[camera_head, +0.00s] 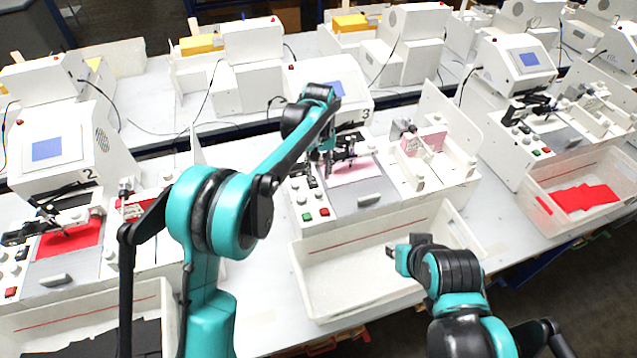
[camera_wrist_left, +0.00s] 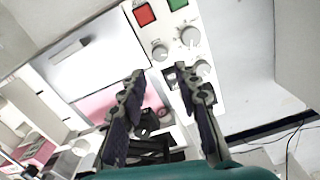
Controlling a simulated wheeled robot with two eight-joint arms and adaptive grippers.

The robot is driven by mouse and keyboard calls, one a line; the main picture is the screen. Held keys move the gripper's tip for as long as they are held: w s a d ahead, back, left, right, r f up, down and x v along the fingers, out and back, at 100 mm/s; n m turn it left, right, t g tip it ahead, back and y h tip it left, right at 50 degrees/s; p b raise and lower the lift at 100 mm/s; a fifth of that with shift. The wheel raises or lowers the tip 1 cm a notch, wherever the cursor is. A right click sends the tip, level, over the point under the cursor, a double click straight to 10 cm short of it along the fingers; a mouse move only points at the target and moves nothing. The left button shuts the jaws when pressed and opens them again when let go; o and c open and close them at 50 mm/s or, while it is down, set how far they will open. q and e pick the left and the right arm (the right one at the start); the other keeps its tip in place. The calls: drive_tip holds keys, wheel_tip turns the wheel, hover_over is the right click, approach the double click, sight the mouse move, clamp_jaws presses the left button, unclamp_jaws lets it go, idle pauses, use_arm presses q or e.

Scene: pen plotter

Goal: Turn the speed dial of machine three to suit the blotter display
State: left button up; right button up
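Machine three, marked 3 (camera_head: 366,113), stands in the middle of the near row. Its blue display (camera_head: 334,90) is partly hidden by my left arm, and I cannot read it. A pink sheet (camera_head: 352,168) lies in its work area. My left gripper (camera_head: 327,160) is low over the machine's left control panel. Which dial sets speed is unclear. My right gripper (camera_head: 398,259) hangs over the front tray; its fingers are unclear.
A red button (camera_wrist_left: 145,14) and a green button (camera_wrist_left: 177,4) sit on the same panel, near the dials. An open white tray (camera_head: 340,302) stands before machine three. Machine two (camera_head: 55,150) is at left, and another machine (camera_head: 520,65) stands at right with red sheets in its tray.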

use_arm(q)
wheel_tip(320, 180, up, 4)
drive_tip(key=shift+f, duration=0.15)
drive_tip(key=shift+a, duration=0.1)
idle(0.4)
drive_tip(key=s+a+r+t+b, duration=0.1)
drive_tip(key=s+a+t+b, duration=0.45)
drive_tip(key=s+a, duration=0.8)
drive_tip(key=s+a+f+b, duration=0.2)
drive_tip(key=s+f+b, duration=0.1)
drive_tip(key=s+f, duration=0.2)
drive_tip(key=s+a+f+m+t+b, duration=0.1)
drive_tip(key=s+f, duration=0.4)
drive_tip(key=s, duration=0.5)
drive_tip(key=shift+s+a+f+b, duration=0.2)
drive_tip(key=shift+a+b, duration=0.35)
drive_tip(key=shift+b, duration=0.7)
drive_tip(key=shift+t, duration=0.25)
